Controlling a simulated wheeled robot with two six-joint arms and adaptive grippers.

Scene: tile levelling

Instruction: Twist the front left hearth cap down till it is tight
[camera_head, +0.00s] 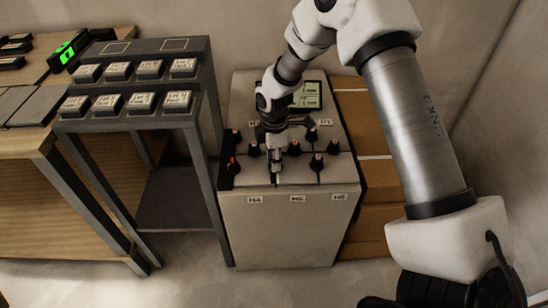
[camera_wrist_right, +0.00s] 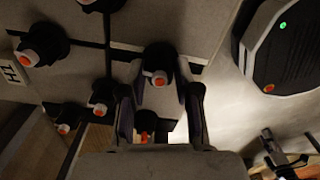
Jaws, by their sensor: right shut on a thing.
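The front left hearth cap (camera_wrist_right: 158,58) is a dark cap with an orange tip, standing on the front seam of the pale hearth top. My right gripper (camera_head: 276,173) points down at this seam, near the front edge of the hearth (camera_head: 291,232). In the right wrist view its fingers stand either side of the cap and are shut on it. In the head view the gripper mostly hides the cap. Whether the cap touches the tile cannot be told. My left gripper is not in view.
Several other caps stand close by, including a red-tipped one (camera_head: 235,164) at the left edge and one at the right (camera_head: 317,162). A dark rack (camera_head: 141,121) with labelled blocks stands left. Cardboard boxes (camera_head: 368,173) stand right.

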